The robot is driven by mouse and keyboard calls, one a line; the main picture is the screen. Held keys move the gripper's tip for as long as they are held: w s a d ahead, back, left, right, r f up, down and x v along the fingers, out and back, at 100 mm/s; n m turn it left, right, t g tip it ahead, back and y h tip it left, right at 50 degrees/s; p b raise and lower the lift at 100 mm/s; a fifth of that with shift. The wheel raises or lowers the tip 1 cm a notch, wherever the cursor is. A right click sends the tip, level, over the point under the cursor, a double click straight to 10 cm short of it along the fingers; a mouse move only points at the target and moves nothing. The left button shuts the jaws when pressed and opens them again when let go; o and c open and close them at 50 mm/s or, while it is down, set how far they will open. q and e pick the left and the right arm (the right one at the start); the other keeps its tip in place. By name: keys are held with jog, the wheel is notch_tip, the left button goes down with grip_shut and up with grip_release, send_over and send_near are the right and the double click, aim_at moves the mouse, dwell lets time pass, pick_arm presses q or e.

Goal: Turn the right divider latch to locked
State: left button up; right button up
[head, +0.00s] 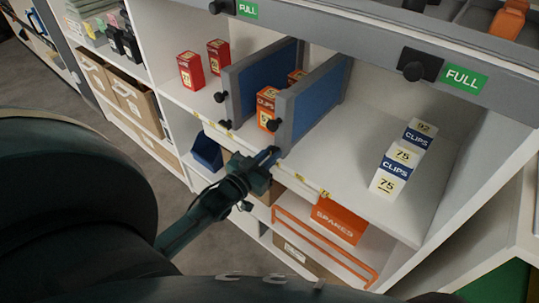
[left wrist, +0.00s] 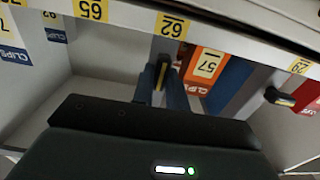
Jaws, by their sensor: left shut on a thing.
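The right divider (head: 312,108) is a blue panel with a grey frame, standing upright on the white shelf. A black knob (head: 273,124) sticks out of its front edge. Its lower latch (left wrist: 160,73), dark with a yellow stripe, is between my fingers in the left wrist view. My left gripper (head: 270,157) is shut on this latch at the foot of the divider and hides most of it in the head view. The left divider (head: 262,78) stands beside it, with its own latch (left wrist: 279,97) free. My right gripper is not in view.
Orange boxes (head: 266,108) stand between the dividers. Red boxes (head: 191,71) stand to the left, and white-and-blue clips boxes (head: 396,168) to the right. A shelf lip with yellow labels (head: 299,178) runs below. An orange spares bin (head: 338,221) sits underneath.

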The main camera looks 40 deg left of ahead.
pick_arm(q)
grip_shut()
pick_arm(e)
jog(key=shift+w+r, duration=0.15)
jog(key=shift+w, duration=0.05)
pick_arm(q)
jog(key=shift+m, duration=0.4)
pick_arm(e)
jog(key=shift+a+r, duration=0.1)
pick_arm(q)
jog(key=m+p, duration=0.1)
jog(key=m, duration=1.6)
jog(key=shift+d+f+p, duration=0.2)
jog(key=shift+p, duration=0.2)
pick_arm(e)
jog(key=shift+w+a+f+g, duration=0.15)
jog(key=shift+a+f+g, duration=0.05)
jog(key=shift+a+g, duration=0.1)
pick_arm(q)
jog(key=shift+m, duration=0.3)
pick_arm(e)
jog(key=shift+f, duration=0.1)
